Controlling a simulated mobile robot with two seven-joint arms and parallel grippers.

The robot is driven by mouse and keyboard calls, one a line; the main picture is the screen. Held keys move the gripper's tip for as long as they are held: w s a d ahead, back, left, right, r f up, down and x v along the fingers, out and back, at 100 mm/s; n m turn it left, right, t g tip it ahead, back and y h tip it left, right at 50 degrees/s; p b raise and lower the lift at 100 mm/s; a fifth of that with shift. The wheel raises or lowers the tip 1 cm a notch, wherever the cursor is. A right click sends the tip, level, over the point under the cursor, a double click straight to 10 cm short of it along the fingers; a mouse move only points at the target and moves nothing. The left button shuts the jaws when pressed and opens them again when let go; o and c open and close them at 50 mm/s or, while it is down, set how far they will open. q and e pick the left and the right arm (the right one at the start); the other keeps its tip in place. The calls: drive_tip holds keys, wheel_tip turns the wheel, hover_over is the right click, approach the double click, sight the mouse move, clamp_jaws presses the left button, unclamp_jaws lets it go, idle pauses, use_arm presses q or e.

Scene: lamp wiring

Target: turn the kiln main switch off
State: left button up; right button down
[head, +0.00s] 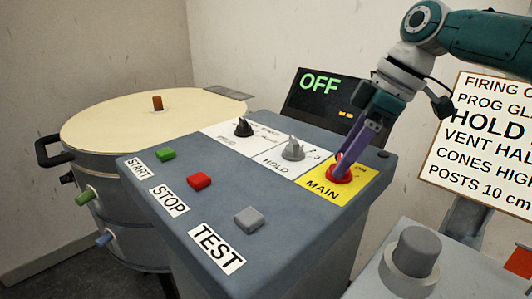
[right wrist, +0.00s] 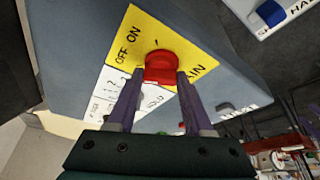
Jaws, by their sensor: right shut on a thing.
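The red main switch (head: 338,176) sits on a yellow MAIN label (head: 373,183) at the right edge of the grey-blue control panel. My right gripper (head: 345,160) reaches down from the upper right with its purple fingers shut on the switch. In the right wrist view the red knob (right wrist: 160,66) lies between the two fingertips, below the words OFF and ON. The knob's exact pointing is hard to tell. The dark display (head: 325,95) behind the panel reads OFF in green. My left gripper is not in view.
The panel also carries a grey HOLD knob (head: 293,150), a black knob (head: 243,128), and green START (head: 166,154), red STOP (head: 199,181) and grey TEST (head: 248,219) buttons. The round kiln (head: 120,125) stands left. A grey knob (head: 413,250) is at lower right.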

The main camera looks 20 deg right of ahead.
drive_tip(key=n+b, duration=0.2)
drive_tip(key=b, duration=0.1)
drive_tip(key=shift+f+n+g+y, duration=0.2)
drive_tip(key=shift+n+g+y, duration=0.1)
drive_tip(key=shift+g, duration=0.1)
drive_tip(key=shift+r+n+b, duration=0.15)
drive_tip(key=shift+n+b, duration=0.25)
drive_tip(key=shift+b, duration=0.15)
drive_tip(key=shift+c, duration=1.5)
unclamp_jaws()
drive_tip(key=v, duration=1)
drive_tip(key=shift+w+p, duration=0.2)
drive_tip(key=shift+p, duration=0.2)
